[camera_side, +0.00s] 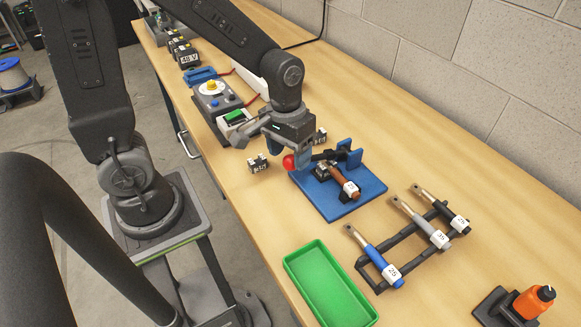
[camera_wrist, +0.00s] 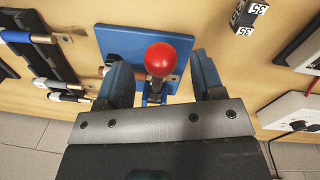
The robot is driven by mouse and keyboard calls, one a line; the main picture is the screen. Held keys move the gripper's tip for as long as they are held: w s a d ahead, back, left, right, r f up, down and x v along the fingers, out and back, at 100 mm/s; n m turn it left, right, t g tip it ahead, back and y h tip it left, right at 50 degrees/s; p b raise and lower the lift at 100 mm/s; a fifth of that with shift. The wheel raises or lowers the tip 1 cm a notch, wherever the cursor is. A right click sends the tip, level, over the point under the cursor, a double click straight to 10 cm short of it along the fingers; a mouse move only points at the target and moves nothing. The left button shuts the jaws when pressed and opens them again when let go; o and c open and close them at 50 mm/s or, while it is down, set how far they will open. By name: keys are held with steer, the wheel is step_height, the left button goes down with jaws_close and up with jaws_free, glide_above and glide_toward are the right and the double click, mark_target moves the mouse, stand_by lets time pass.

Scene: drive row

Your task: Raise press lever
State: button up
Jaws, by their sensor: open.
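The press stands on a blue base plate (camera_side: 358,203) with a blue upright (camera_side: 349,152) at its back. Its dark lever (camera_side: 326,155) runs low and nearly level from the upright to a red ball knob (camera_side: 289,161). A brown-handled tool (camera_side: 341,181) with a white label lies in the press under the lever. My gripper (camera_side: 297,153) is open at the knob. In the wrist view the red knob (camera_wrist: 160,58) shows between the two spread blue fingers of my gripper (camera_wrist: 162,75), with a gap visible on each side. Contact cannot be seen.
A rack holds tools with blue (camera_side: 383,268), grey (camera_side: 430,231) and black handles. A green tray (camera_side: 290,265) lies at the front. Small labelled blocks (camera_side: 258,164) and a device with a green part (camera_side: 236,117) are near my gripper. An orange-handled item (camera_side: 534,302) stands at the right.

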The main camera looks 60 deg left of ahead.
mark_target(291, 168)
steer(key=shift+d+f, duration=0.15)
steer(key=shift+f, duration=2.2)
jaws_close()
